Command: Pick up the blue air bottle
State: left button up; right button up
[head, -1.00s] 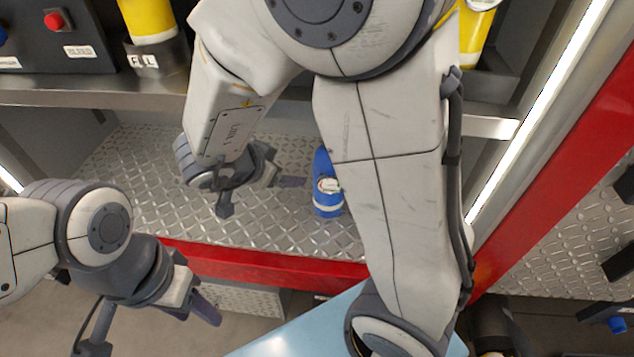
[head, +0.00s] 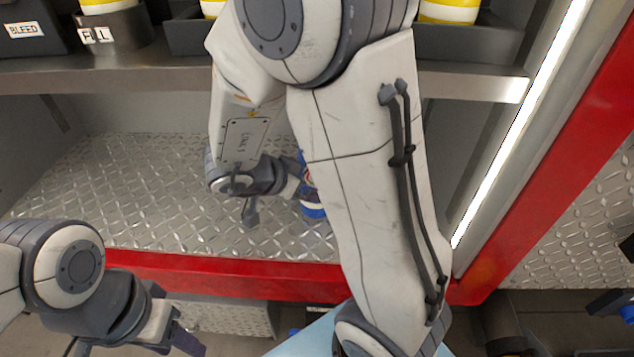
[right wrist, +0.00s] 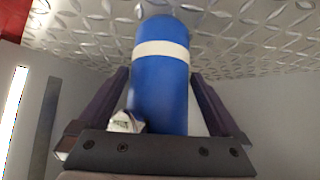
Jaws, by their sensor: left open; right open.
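The blue air bottle (head: 311,210) stands on the diamond-plate shelf floor. In the head view my right arm hides most of it. In the right wrist view the blue air bottle (right wrist: 160,85) has a white band and a small white gauge, and sits between the two dark fingers. My right gripper (right wrist: 160,100) is open around it, with a finger on each side; I cannot tell if either touches. In the head view my right gripper (head: 303,193) is at the bottle, partly hidden. My left gripper (head: 180,335) is open and empty at the lower left, in front of the shelf.
The shelf floor (head: 120,190) is clear left of the bottle. A red edge (head: 200,272) runs along its front. Above is a grey ledge (head: 130,75) with yellow cylinders in holders and labels "BLEED" and "FILL". A lit post (head: 515,125) bounds the right side.

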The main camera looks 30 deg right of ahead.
jog(key=shift+d+f, duration=0.35)
jog(key=c, duration=1.5)
jog(key=shift+w+r, duration=0.1)
jog(key=shift+r, duration=0.05)
grip_shut()
